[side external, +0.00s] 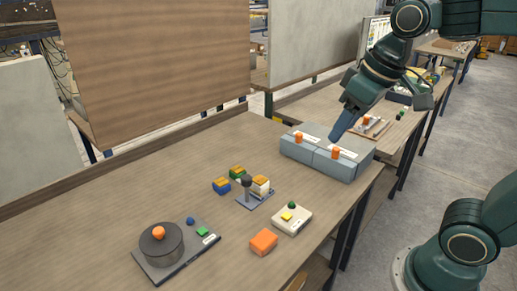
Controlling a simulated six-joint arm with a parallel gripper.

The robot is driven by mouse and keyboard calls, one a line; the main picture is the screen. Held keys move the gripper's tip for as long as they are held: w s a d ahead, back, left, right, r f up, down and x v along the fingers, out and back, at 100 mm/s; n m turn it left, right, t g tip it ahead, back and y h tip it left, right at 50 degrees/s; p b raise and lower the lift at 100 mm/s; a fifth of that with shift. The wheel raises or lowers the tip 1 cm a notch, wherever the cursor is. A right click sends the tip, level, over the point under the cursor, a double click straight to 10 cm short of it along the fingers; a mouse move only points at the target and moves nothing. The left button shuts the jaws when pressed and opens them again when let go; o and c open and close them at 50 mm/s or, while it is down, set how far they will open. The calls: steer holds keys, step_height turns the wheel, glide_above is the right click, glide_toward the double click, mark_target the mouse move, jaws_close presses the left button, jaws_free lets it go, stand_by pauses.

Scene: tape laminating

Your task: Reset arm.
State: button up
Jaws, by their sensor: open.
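My gripper (338,132) is in the upper right of the side external view. Its blue fingers point down and to the left, just above the grey two-part box (326,160) with orange knobs on top. I see nothing held in the fingers, and the gap between them is too small to make out. Whether the fingertips touch the box cannot be told from this angle.
A round dark device (160,245) with an orange knob stands at the front left. Near the middle are small coloured blocks (222,185), a stand with a black knob (246,183), a white button box (292,219) and an orange block (263,242). The left tabletop (120,190) is clear.

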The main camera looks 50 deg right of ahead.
steer(key=s+f+t, duration=0.1)
steer(key=s+f, duration=0.2)
steer(key=s, duration=0.4)
steer(key=shift+s+d+m, duration=0.15)
steer(key=shift+d+m, duration=0.1)
steer(key=shift+m, duration=0.05)
